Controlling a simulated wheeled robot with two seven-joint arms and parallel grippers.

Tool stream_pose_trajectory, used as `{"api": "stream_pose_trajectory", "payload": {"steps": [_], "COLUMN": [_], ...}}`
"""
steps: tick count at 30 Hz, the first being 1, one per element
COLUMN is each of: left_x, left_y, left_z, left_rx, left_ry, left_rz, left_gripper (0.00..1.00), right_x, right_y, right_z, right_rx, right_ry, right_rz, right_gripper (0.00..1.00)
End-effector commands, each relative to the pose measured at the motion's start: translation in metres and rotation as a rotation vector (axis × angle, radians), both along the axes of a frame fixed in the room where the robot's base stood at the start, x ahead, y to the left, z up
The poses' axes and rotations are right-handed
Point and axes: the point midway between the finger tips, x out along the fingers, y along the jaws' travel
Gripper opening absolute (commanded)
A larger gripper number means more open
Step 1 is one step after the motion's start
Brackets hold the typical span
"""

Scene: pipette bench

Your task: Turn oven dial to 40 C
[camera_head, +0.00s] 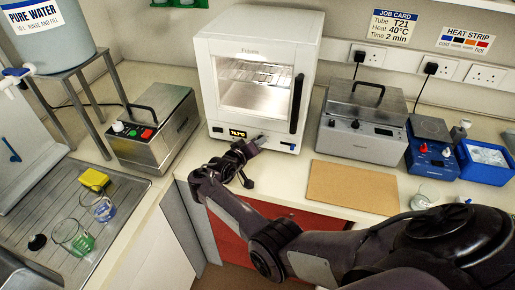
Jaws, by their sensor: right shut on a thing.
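The white oven (254,45) stands at the back of the bench with its glass door shut. A small lit display (238,133) is low on its front, and its digits are too small to read surely. My right gripper (260,139) is at the lower front panel, just right of the display. It is shut on the oven dial, which the fingers mostly hide, so the dial's pointer cannot be read. The job card (393,27) on the wall says tube T21, heat 40°C, time 2 min. My left gripper is not in view.
A metal box with a black handle (155,125) stands left of the oven, and a grey heater unit (362,122) right of it. A brown board (352,187) lies in front. A blue device (432,150) and blue tray (487,160) are at the right.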

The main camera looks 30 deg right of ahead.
Motion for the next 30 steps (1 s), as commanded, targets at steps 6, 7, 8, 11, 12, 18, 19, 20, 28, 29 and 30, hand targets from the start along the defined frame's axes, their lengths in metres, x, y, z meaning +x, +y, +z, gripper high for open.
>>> {"api": "stream_pose_trajectory", "payload": {"steps": [6, 7, 8, 11, 12, 18, 19, 20, 28, 29, 30], "left_x": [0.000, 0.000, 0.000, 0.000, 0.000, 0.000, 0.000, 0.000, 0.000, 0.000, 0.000], "left_y": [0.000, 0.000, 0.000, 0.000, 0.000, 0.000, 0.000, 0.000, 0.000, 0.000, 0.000], "left_z": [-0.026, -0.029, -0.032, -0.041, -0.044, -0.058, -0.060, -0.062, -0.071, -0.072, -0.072], "left_rx": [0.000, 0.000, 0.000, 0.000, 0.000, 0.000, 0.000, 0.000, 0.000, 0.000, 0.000], "left_ry": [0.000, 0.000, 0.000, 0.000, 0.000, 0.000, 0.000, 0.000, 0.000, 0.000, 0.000], "left_rz": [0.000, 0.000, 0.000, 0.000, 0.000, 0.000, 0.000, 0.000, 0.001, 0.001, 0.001], "left_gripper": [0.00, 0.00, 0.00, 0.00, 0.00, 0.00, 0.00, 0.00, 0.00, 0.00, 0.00], "right_x": [0.002, 0.002, 0.002, 0.002, 0.002, 0.002, 0.002, 0.002, 0.002, 0.002, 0.002], "right_y": [0.001, 0.001, 0.002, 0.002, 0.002, 0.002, 0.002, 0.002, 0.002, 0.002, 0.002], "right_z": [-0.007, -0.007, -0.008, -0.008, -0.008, -0.009, -0.009, -0.009, -0.008, -0.008, -0.008], "right_rx": [-0.134, -0.153, -0.171, -0.231, -0.253, -0.356, -0.368, -0.380, -0.459, -0.465, -0.471], "right_ry": [0.158, 0.179, 0.201, 0.271, 0.298, 0.417, 0.432, 0.448, 0.541, 0.546, 0.553], "right_rz": [0.001, 0.002, 0.001, 0.001, 0.001, 0.002, 0.002, 0.002, 0.001, 0.002, 0.002], "right_gripper": [0.03, 0.03, 0.03, 0.03, 0.03, 0.03, 0.03, 0.03, 0.03, 0.03, 0.03]}}
